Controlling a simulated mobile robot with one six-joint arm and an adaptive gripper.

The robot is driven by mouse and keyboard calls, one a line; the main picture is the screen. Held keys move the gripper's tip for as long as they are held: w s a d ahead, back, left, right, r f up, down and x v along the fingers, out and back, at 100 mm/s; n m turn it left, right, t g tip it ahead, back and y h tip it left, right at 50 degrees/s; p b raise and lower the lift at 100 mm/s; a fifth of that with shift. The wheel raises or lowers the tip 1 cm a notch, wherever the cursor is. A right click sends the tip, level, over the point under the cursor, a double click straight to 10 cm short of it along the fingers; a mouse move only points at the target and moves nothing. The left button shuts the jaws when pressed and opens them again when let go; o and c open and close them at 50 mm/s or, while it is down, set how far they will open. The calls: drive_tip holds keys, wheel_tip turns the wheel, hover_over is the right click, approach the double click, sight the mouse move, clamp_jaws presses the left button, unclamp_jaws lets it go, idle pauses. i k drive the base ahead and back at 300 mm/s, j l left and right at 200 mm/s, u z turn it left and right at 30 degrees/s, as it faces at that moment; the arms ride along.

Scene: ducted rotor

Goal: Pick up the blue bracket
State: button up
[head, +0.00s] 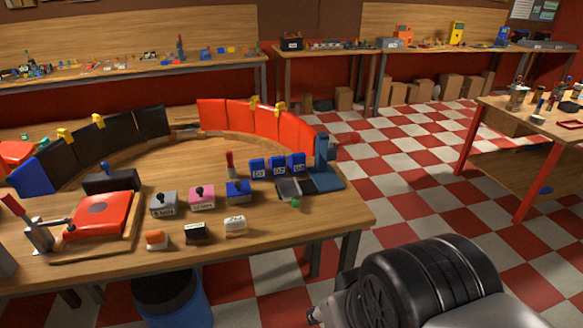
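I cannot tell for sure which thing is the blue bracket. A dark blue upright piece with a flat foot (322,152), bracket-like in shape, stands at the right end of the near bench (330,222). A large black and grey part of my own arm fills the bottom right, on the floor side of the bench. My gripper's fingers do not show.
Red and black curved panels (265,121) stand behind the bench's middle. A red box (100,214) lies at its left. A blue bin (180,304) stands below. Another table (545,128) is at the right, with checkered floor clear between. Cluttered benches line the back wall.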

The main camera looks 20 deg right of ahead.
sight(277, 165)
drive_tip(key=i+j+u, duration=0.1)
drive_tip(key=i+u, duration=0.35)
drive_tip(key=i, duration=1.05)
